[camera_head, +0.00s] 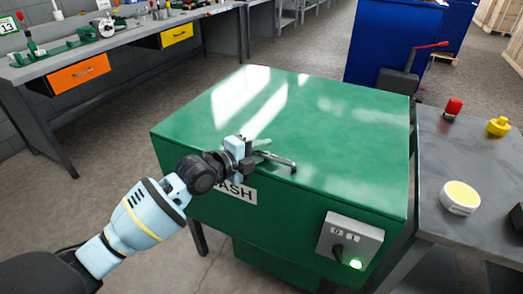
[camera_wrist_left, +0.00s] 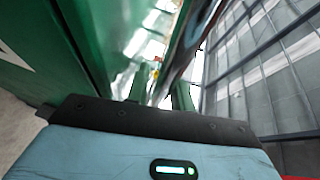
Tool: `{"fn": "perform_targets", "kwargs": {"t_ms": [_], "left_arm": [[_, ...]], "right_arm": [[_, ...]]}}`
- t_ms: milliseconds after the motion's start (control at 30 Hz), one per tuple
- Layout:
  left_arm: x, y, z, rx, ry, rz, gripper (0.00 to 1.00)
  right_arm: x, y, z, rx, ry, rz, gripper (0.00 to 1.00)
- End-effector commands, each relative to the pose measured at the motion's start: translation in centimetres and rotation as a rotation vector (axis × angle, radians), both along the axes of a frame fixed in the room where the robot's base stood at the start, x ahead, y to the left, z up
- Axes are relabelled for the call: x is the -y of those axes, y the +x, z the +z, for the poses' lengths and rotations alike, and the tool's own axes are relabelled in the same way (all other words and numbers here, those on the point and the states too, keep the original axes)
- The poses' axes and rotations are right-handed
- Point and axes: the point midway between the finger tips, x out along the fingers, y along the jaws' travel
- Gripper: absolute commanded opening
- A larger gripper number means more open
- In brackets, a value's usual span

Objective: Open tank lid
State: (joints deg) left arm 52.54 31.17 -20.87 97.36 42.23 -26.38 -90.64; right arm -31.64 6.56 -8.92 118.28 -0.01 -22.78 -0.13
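The green tank (camera_head: 240,225) stands in the middle of the head view. Its flat lid (camera_head: 330,130) lies closed on top. A grey bar handle (camera_head: 282,162) sticks out at the lid's front edge. My left gripper (camera_head: 262,150) is at the left part of this handle. In the left wrist view, the gripper's two fingers (camera_wrist_left: 160,95) stand apart, and the dark handle bar (camera_wrist_left: 190,45) runs between or close beside them. Firm contact does not show. The tank's green face (camera_wrist_left: 85,45) fills the left of that view. My right gripper is not in view.
A control box (camera_head: 350,243) with a lit green button is on the tank's front. A grey table (camera_head: 455,150) with a red button, yellow knob and yellow-topped disc stands close at right. A workbench (camera_head: 130,45) is at the back left. A blue cabinet (camera_head: 385,45) stands behind the tank.

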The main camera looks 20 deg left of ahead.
Motion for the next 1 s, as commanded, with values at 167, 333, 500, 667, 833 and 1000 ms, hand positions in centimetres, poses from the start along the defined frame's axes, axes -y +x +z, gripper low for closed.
{"fn": "perform_targets", "kwargs": {"t_ms": [167, 333, 500, 667, 833, 1000], "left_arm": [[0.0, 0.0, 0.0, 0.0, 0.0, 0.0, 0.12], [0.0, 0.0, 0.0, 0.0, 0.0, 0.0, 0.0], [0.0, 0.0, 0.0, 0.0, 0.0, 0.0, 0.0], [0.0, 0.0, 0.5, -0.004, 0.001, 0.001, 0.0], [-0.1, 0.2, 2.5, -0.02, 0.002, 0.001, 0.0], [-0.1, 0.6, 5.9, -0.059, 0.004, 0.001, 0.0]], "right_arm": [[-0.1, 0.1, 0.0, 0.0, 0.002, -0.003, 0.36], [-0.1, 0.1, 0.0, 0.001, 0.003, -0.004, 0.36], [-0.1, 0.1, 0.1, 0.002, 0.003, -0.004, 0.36], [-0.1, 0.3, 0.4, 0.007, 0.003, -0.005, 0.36], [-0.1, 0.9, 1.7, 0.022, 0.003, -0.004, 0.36], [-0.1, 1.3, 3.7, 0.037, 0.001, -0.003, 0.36]]}}
